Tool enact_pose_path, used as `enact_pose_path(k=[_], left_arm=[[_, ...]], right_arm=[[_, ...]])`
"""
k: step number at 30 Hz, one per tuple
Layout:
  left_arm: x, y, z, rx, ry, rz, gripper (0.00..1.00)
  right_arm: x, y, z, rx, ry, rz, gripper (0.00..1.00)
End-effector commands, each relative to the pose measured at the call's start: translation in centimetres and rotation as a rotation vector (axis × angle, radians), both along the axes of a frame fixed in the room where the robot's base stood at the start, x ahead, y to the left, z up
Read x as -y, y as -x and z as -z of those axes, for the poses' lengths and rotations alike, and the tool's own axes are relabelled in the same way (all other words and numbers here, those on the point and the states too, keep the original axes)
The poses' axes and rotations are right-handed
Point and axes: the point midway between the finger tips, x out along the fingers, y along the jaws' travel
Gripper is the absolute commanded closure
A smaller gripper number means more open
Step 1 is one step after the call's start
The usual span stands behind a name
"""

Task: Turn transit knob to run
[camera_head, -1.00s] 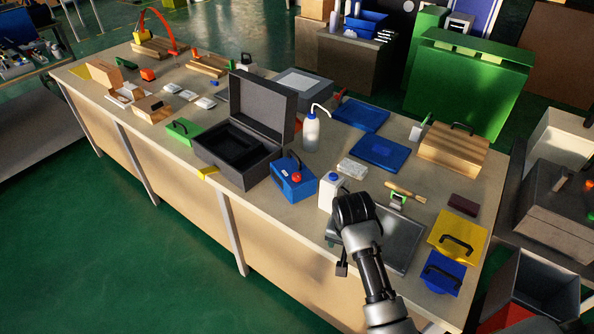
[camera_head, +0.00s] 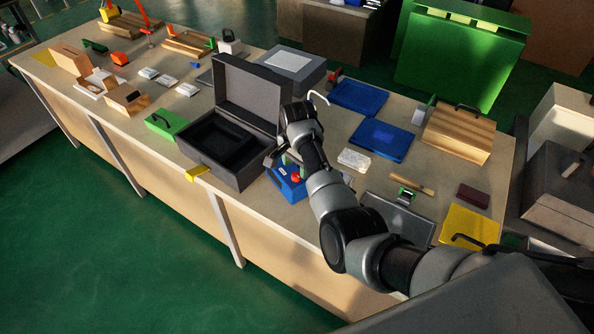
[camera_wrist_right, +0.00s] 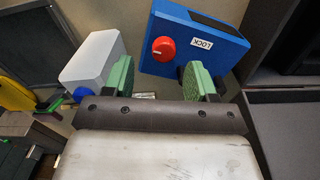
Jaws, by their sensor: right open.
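The transit knob is a red round knob (camera_wrist_right: 163,49) on a blue box (camera_wrist_right: 186,62) with a white LOCK label (camera_wrist_right: 202,44) beside it. In the head view the blue box (camera_head: 284,190) stands at the bench's front edge, and the red knob (camera_head: 296,178) shows beside my right arm. My right gripper (camera_wrist_right: 160,80) is open and empty, its green-padded fingers apart. In the wrist view one finger overlaps the box's lower edge and the other lies between the box and a white container; contact cannot be told. My left gripper is not in view.
An open dark case (camera_head: 225,145) stands left of the blue box. The white container (camera_wrist_right: 93,62) with a blue cap is close to the gripper. Blue trays (camera_head: 382,141) and a grey tray (camera_head: 405,222) lie to the right.

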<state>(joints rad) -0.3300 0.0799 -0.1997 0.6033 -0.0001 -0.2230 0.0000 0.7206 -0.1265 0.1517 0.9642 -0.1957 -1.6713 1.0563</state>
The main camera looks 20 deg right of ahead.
Motion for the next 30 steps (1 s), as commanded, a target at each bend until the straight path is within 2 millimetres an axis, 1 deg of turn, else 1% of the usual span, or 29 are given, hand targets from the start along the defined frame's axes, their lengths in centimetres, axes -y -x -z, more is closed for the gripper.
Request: enact_pose_path(k=[1,3,5,6,9,11,13,18,19,22,28,30], left_arm=[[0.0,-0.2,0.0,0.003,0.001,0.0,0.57],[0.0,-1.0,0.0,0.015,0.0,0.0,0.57],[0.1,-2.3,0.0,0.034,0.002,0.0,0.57],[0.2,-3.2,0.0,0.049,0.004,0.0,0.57],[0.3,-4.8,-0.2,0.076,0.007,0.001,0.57],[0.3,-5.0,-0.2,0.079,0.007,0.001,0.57],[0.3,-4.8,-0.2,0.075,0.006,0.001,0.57],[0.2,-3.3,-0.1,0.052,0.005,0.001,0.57],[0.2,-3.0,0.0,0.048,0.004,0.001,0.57],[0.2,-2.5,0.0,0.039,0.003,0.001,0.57],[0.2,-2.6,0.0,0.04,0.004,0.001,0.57],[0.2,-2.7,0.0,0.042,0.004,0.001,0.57]], right_arm=[[0.1,0.1,0.9,-0.003,0.0,0.0,0.43],[0.1,0.1,2.0,-0.003,0.0,0.0,0.43],[0.1,0.0,2.7,-0.002,0.001,0.001,0.43],[0.0,0.0,3.1,-0.001,0.0,0.001,0.43],[0.0,0.0,3.7,0.0,0.0,0.001,0.43],[0.0,0.0,3.8,0.001,0.0,0.001,0.43],[0.0,0.0,3.9,0.001,0.0,0.001,0.43],[0.0,0.0,3.9,0.001,0.0,0.001,0.43],[0.0,0.0,3.9,0.001,0.0,0.001,0.46],[0.0,0.0,3.9,0.001,0.0,0.001,0.62],[0.0,0.0,3.8,0.001,0.0,0.0,0.92],[0.0,0.0,3.8,0.001,0.0,0.0,0.93]])
